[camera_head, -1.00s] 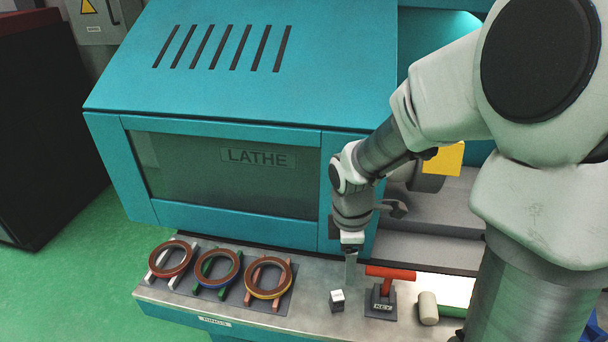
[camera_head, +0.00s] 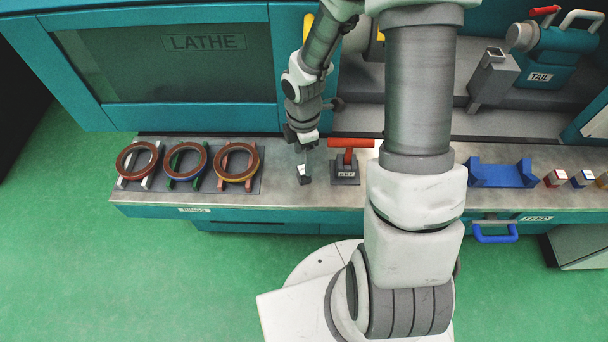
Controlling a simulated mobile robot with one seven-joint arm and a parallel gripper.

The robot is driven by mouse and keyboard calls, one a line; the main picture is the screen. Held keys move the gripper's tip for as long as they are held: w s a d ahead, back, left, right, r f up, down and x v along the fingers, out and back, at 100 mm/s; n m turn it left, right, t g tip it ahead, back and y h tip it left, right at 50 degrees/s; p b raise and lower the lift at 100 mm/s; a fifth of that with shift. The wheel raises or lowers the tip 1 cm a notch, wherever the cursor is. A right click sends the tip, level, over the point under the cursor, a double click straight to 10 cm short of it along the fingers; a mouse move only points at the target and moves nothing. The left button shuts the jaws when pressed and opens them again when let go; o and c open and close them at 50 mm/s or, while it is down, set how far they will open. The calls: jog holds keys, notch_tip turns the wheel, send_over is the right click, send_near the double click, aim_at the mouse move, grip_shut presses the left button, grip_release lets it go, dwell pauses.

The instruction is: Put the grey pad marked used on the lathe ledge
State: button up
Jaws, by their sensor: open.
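A small pale grey block (camera_head: 304,175) with a whitish face sits on the metal lathe ledge (camera_head: 285,195), left of the key stand. I take it for the grey pad, but its marking is too small to read. My gripper (camera_head: 304,162) points down just above and behind the block. It is open, and its fingers are small and partly blurred against the ledge. I cannot tell whether they touch the block.
A red-handled key stand (camera_head: 346,172) is close right of the gripper. Several brown-topped rings (camera_head: 237,163) lie on racks at left. A blue cradle (camera_head: 500,173) and small colored blocks (camera_head: 556,178) are at right. My arm hides the ledge's middle.

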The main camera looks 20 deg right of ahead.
jog(key=shift+s+f+b, duration=0.1)
jog(key=shift+f+b, duration=0.3)
jog(key=shift+f, duration=2.7)
grip_shut()
